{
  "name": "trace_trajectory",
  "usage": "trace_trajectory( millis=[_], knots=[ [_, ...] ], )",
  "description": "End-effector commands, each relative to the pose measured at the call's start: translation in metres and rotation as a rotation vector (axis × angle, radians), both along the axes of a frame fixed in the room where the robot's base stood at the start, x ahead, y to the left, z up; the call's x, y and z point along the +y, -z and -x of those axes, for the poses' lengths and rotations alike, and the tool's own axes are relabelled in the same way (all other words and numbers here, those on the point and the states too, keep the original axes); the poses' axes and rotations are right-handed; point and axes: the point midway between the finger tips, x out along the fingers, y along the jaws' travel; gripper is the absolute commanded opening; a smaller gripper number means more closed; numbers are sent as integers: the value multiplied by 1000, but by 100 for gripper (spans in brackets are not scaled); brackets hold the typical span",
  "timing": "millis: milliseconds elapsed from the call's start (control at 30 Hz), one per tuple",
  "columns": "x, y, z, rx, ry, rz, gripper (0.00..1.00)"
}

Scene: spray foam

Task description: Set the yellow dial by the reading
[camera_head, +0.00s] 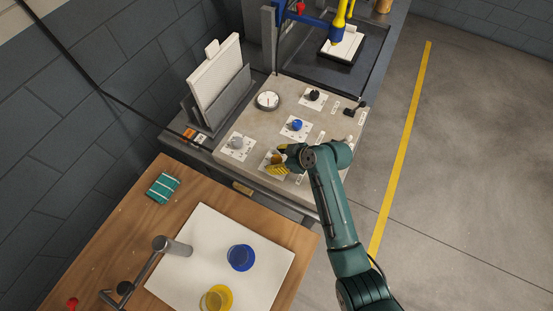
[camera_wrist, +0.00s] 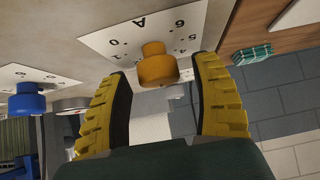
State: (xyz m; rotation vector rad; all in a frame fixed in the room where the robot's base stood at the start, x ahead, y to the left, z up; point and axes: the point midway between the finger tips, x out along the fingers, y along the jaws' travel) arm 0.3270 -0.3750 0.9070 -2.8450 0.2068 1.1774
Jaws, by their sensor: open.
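The yellow dial (camera_wrist: 157,66) stands out from a white card (camera_wrist: 112,42) marked with the letter A and numbers in the wrist view. My gripper (camera_wrist: 163,76) is open, its two yellow-padded fingers on either side of the dial with gaps showing. In the head view my gripper (camera_head: 279,163) is at the front of the grey panel (camera_head: 252,121) and largely covers the yellow dial. A round white gauge (camera_head: 267,100) sits at the panel's back left; its reading is too small to tell. The dial's pointer setting is not clear.
A blue dial (camera_head: 297,124), a grey dial (camera_head: 236,142) and a black dial (camera_head: 314,95) stand close by on the panel. A small black lever (camera_head: 357,107) is at its right. A wooden table (camera_head: 113,228) holds blue and yellow containers in front.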

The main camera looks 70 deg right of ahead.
Motion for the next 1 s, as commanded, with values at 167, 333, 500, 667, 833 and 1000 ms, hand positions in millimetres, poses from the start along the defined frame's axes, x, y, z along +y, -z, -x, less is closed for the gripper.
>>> trace_trajectory(
  millis=[167, 333, 500, 667, 833, 1000],
  knots=[
    [-1, 3, -3, 0, 1, 0, 64],
    [0, 3, -3, 0, 1, 0, 57],
    [0, 3, -2, 0, 1, 1, 25],
    [0, 3, -2, 1, 1, -1, 1],
    [0, 4, -2, 1, 1, -1, 0],
    [0, 4, -2, 2, -14, -2, 0]
  ],
)
